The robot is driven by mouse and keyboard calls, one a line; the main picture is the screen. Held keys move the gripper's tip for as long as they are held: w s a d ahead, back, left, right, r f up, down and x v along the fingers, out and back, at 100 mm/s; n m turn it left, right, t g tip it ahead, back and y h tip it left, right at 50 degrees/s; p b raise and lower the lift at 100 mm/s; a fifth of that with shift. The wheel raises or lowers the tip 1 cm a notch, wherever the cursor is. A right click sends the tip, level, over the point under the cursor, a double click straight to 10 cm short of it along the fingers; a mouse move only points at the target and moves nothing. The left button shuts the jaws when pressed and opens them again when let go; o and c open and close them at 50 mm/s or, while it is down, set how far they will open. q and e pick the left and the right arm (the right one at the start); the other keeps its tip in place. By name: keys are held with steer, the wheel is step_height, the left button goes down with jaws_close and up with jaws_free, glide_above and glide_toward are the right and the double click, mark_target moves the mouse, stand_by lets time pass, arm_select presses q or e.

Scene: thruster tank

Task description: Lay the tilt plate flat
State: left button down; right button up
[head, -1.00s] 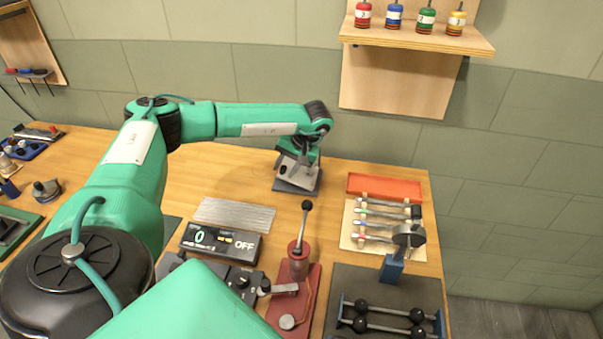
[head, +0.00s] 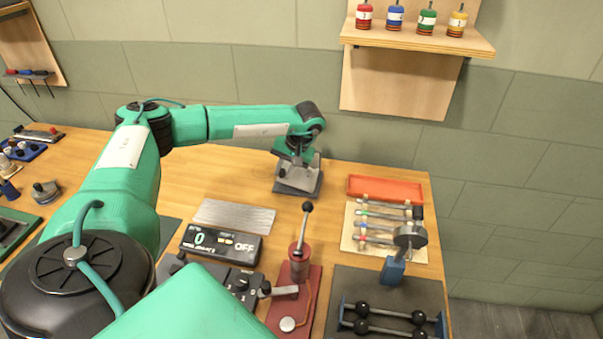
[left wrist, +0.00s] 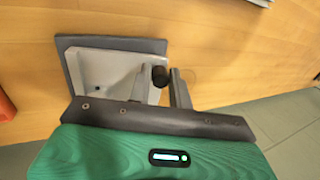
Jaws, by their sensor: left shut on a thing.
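The tilt plate (head: 291,174) is a light grey plate on a dark square base (head: 297,191), near the back of the bench in the head view. In the left wrist view the plate (left wrist: 97,69) lies over its dark base (left wrist: 70,47), with a dark round knob (left wrist: 160,75) at one side. My left gripper (head: 296,157) is over the plate, its fingers (left wrist: 160,88) on either side of the knob, shut on it. The plate's exact tilt is hard to tell because my wrist hides part of it. My right gripper is not in view.
A ridged grey plate (head: 234,216) and a display box reading OFF (head: 220,243) stand nearer. A lever on a red base (head: 300,250), an orange tray (head: 385,188) and a rack of rods (head: 370,228) are to the right. Bare wood lies left of the tilt plate.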

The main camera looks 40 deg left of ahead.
arm_select(q)
steer(key=shift+d+f, duration=0.15)
steer(key=shift+f, duration=0.1)
stand_by(0.3)
steer(key=shift+s+a+f+h+b, duration=0.15)
steer(key=shift+a+f+h+b, duration=0.05)
steer(key=shift+f+h+b, duration=0.2)
steer(key=shift+t, duration=0.3)
